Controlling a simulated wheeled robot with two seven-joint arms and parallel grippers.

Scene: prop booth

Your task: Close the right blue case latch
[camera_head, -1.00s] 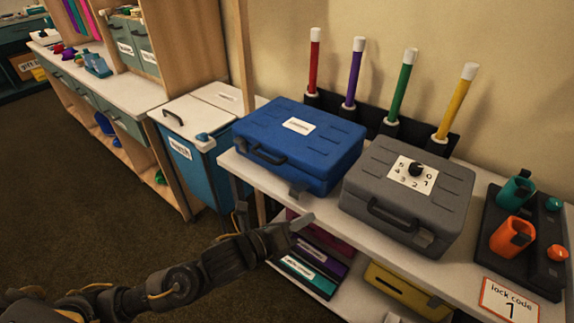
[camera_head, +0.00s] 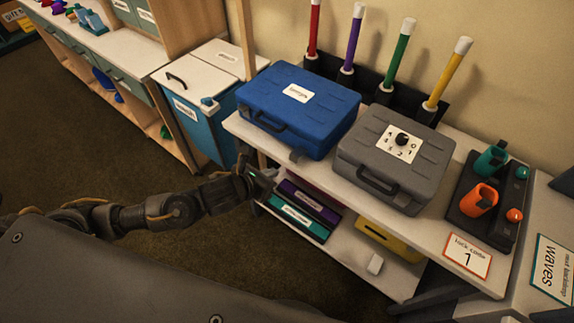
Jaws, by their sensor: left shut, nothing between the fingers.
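The blue case (camera_head: 318,112) lies closed-lidded on the white shelf top, with a dark handle on its front. Its right latch (camera_head: 297,155) is a small grey tab at the lower right of the front face; it appears to stick out from the case, but its exact angle is too small to tell. My left gripper (camera_head: 253,179) is shut and empty. It is in front of the shelf edge, below and left of the latch, and appears apart from it. My right gripper is not in view.
A grey case (camera_head: 432,152) with a number dial stands right of the blue one. Coloured tubes (camera_head: 350,42) stand behind. A blue bin (camera_head: 193,128) stands to the left. The floor in front is clear.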

